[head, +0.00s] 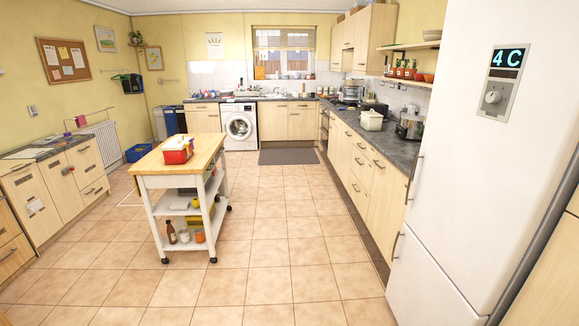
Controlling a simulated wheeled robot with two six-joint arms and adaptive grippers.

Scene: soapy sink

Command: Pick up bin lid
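At the far left of the kitchen, beside the end of the cabinets, stand what look like bins (170,122), blue and dark with greyish tops. They are small in the head view, and I cannot make out clearly which part is a lid or whether it is shut. No separate lid lying elsewhere is clear to me. Neither of my grippers is in view.
A wheeled wooden-topped trolley (152,160) with a red and white box (178,150) stands left of centre. A blue crate (138,153) lies on the floor near the radiator. A white fridge (470,150) stands close on the right. The tiled floor (285,225) is open in the middle.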

